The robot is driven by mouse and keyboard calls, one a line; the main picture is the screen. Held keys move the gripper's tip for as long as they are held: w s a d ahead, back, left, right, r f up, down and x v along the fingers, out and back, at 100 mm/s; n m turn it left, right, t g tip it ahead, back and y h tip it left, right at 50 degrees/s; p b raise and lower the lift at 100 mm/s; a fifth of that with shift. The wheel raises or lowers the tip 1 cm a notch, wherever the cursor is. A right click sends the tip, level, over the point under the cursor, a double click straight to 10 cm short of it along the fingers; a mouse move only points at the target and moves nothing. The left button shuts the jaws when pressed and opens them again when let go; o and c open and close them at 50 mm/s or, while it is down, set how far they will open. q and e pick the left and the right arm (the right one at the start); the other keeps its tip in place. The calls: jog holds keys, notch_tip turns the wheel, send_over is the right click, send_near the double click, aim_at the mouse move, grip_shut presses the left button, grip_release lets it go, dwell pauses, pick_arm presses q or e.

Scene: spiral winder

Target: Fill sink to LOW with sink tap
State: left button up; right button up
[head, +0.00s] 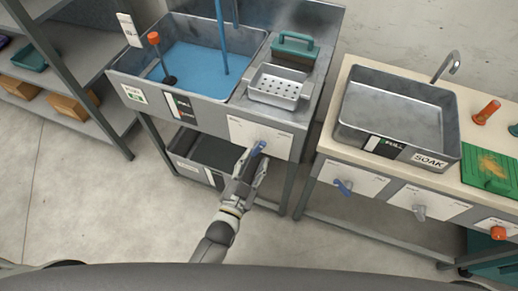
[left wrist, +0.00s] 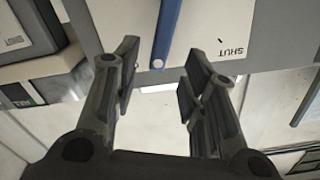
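A grey basin on the left (head: 247,95) holds blue liquid (head: 200,70), with a blue pipe or stream (head: 221,40) coming down into it. On the white panel (head: 240,128) below it is a blue lever (head: 258,148). My left gripper (head: 252,166) is at this lever, fingers open. In the left wrist view the blue lever (left wrist: 169,28) lies just beyond the gap between the open fingertips (left wrist: 158,78), and the panel (left wrist: 215,30) reads SHUT. A second basin (head: 395,108) marked SOAK, with a metal spout (head: 447,66), looks empty. My right gripper is not in view.
A perforated tray (head: 277,88) and a teal-handled block (head: 294,50) sit beside the left basin. An orange-topped rod (head: 155,42) stands in it. The right counter has a blue lever (head: 343,187), a grey lever (head: 419,212) and a green board (head: 490,170). Shelves (head: 85,45) stand left.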

pick_arm(q)
jog(key=v, duration=0.5)
jog(key=shift+s+a, duration=0.1)
jog(key=shift+s, duration=0.2)
dwell(5.4)
